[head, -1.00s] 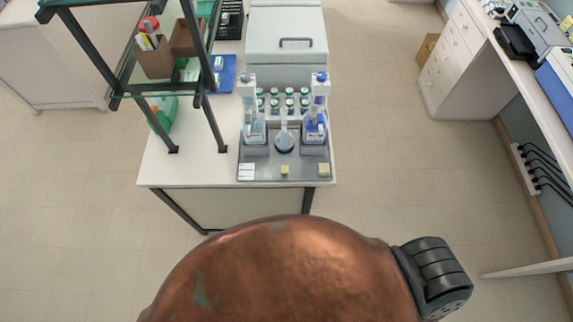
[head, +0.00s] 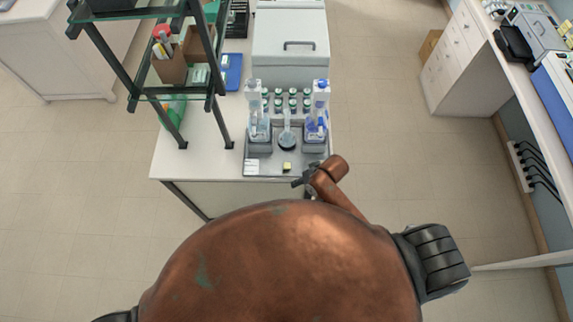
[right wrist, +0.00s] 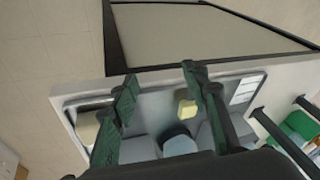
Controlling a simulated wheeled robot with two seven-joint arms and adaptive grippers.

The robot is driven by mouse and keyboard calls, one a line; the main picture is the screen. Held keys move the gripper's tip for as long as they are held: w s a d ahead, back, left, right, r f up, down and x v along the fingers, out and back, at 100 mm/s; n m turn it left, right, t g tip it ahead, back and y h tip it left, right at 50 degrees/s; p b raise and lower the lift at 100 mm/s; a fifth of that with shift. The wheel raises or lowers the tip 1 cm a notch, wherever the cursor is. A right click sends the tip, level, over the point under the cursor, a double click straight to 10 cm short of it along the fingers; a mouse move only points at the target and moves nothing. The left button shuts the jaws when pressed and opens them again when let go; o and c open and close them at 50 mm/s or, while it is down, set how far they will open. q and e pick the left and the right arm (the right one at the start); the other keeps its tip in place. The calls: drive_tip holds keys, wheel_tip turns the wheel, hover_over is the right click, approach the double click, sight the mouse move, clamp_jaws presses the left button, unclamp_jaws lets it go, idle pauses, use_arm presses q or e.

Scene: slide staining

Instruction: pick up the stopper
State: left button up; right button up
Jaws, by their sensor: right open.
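A small yellow block (head: 287,166) sits near the front edge of the grey tray (head: 262,173). It also shows in the right wrist view (right wrist: 187,109), just beside one finger. A beige block (right wrist: 88,127) lies at the tray's other side, partly behind the other finger. I cannot tell which small piece is the stopper. A round flask (head: 287,142) stands on the tray behind the yellow block. My right gripper (head: 304,181) is at the tray's front right edge, and in its wrist view (right wrist: 160,82) the fingers are spread and empty. My left gripper is not in view.
Two bottles, one clear (head: 255,127) and one blue (head: 318,124), stand in holders on the tray. Several green-capped vials (head: 293,99) are behind them. A dark shelf frame (head: 215,100) stands at the left of the table. A white slide piece (head: 252,165) lies front left.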

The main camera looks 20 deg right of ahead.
sight(287, 165)
drive_tip(key=w+a+r+g+p, duration=0.1)
drive_tip(key=w+a+r+g, duration=0.1)
drive_tip(key=w+a+r, duration=0.45)
drive_tip(key=w+d+m+h, duration=0.1)
drive_tip(key=w+d+m+g+h, duration=0.1)
drive_tip(key=shift+w+r+m+h, duration=0.3)
drive_tip(key=shift+w+r+m, duration=0.05)
drive_tip(key=shift+m, duration=0.05)
drive_tip(key=shift+w+d, duration=0.2)
drive_tip(key=shift+w, duration=0.05)
drive_tip(key=shift+w+d+f+m, duration=0.1)
drive_tip(key=shift+m, duration=0.2)
wheel_tip(287, 165, down, 7)
drive_tip(key=shift+f+p, duration=0.2)
drive_tip(key=shift+p, duration=0.8)
drive_tip(key=shift+c, duration=0.4)
drive_tip(key=c, duration=0.8)
